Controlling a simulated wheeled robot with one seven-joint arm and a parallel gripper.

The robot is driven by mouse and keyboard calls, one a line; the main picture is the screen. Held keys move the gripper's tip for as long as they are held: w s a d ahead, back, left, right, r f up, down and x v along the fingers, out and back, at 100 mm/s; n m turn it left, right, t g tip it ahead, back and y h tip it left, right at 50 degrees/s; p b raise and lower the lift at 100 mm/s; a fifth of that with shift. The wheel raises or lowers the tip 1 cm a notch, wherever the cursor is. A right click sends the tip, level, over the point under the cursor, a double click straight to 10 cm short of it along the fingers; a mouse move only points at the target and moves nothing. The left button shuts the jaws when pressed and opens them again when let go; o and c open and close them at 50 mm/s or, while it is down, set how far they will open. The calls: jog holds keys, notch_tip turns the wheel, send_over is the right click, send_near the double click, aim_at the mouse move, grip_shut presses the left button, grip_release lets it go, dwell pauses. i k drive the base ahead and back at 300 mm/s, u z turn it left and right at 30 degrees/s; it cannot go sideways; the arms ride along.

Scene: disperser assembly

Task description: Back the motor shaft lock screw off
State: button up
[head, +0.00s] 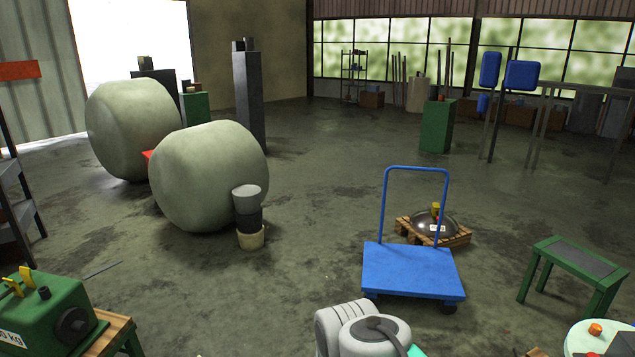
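I cannot make out a motor shaft lock screw in the head view. A green machine (45,315) with yellow levers, a dark round knob on its side and a partly legible "kg" label sits on a wooden stand at the lower left. A dark domed disc (434,223) with a white label and a small yellow and red fitting lies on a wooden pallet (455,238) behind the blue trolley. Pale rounded links, apparently of my arm, show at the bottom centre. My gripper is not in view.
A blue flat trolley (412,270) stands right of centre, with a green bench (575,270) to its right. Two large grey rounded vessels (210,178) stand at the left. A round pale table (590,340) is cut off at the lower right.

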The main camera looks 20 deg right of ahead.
aim_at(595, 331)
jog(key=z, duration=0.95)
jog(key=i, duration=0.95)
jog(key=z, duration=1.55)
jog(key=i, duration=0.5)
jog(key=z, duration=0.3)
